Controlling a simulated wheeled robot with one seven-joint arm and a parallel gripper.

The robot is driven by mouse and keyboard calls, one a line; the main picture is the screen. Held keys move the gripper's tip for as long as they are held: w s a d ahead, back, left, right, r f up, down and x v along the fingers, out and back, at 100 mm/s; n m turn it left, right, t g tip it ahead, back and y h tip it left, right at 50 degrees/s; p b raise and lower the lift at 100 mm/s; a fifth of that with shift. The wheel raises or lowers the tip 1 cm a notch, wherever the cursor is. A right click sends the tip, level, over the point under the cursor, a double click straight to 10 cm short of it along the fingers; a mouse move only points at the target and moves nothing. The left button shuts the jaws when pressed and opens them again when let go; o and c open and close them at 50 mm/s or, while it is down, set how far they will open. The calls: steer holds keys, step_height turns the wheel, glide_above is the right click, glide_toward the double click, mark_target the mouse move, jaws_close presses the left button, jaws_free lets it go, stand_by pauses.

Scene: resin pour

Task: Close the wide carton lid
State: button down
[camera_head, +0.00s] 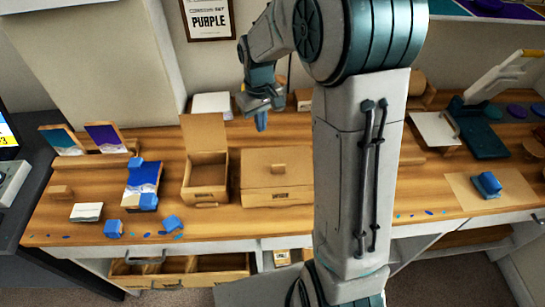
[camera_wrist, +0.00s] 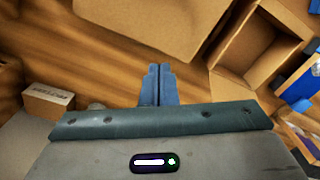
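The wide carton (camera_head: 277,195) stands on the wooden bench. Its lid (camera_head: 263,161) lies flat across the top, with a small tab in the middle, and looks closed. In the wrist view, a flat cardboard top (camera_wrist: 140,22), seemingly this carton's, fills the upper left. My gripper (camera_head: 262,118) is above the back of the bench, behind the cartons and apart from them. Its blue fingers (camera_wrist: 159,85) are together with nothing visible between them.
A narrower carton (camera_head: 205,196) stands open left of the wide one, its lid upright; it also shows in the wrist view (camera_wrist: 255,45). A small labelled box (camera_wrist: 47,100) is near my gripper. Blue blocks (camera_head: 172,223) lie at the front left. A drawer (camera_head: 180,280) below is open.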

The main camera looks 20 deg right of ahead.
step_height(320, 180, up, 8)
steer(key=p, duration=0.5)
steer(key=shift+f, duration=0.2)
stand_by(0.3)
